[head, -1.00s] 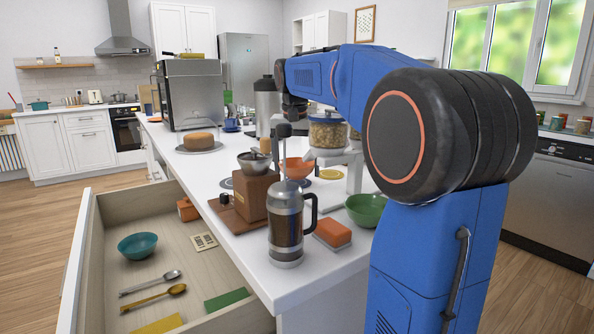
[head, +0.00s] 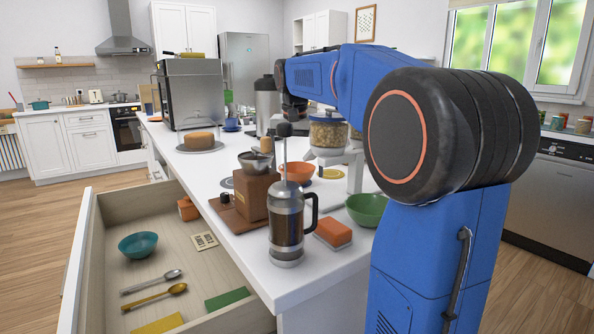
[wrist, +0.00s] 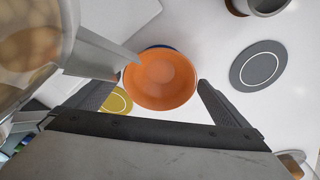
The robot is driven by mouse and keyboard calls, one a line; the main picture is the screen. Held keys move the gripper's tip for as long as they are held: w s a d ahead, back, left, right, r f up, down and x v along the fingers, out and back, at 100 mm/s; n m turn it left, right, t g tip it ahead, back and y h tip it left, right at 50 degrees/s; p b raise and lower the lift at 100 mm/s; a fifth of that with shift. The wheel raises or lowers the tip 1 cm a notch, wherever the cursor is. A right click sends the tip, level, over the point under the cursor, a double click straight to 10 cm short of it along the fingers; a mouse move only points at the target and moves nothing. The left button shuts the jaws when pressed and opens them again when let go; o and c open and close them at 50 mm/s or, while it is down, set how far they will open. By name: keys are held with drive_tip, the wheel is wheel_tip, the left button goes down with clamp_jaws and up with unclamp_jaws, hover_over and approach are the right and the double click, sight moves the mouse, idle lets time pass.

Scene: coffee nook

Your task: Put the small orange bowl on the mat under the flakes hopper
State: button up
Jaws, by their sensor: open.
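The small orange bowl (head: 298,172) is on the white counter behind the coffee grinder. In the wrist view the bowl (wrist: 160,78) lies between the spread fingers of my gripper (wrist: 160,84), which is open. A blue edge (wrist: 158,47) shows from under the bowl's far rim. The yellow mat (head: 332,174) with a pale ring lies right of the bowl under a clear hopper (head: 328,133); in the wrist view this mat (wrist: 117,101) is left of the bowl, partly behind a finger. The hopper (wrist: 28,45) fills the wrist view's upper left. My fingertips are hidden in the head view.
A grey round mat (wrist: 258,65) lies right of the bowl in the wrist view. A wooden grinder (head: 258,195), a French press (head: 287,228), an orange sponge (head: 333,232) and a green bowl (head: 366,208) stand nearer. An open drawer (head: 160,250) holds a teal bowl and spoons.

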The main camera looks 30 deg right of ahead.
wheel_tip(320, 180, up, 11)
drive_tip(key=s+a, duration=0.1)
drive_tip(key=shift+s, duration=0.15)
drive_tip(key=shift+a+f, duration=0.1)
drive_tip(key=shift+a, duration=0.05)
idle(0.4)
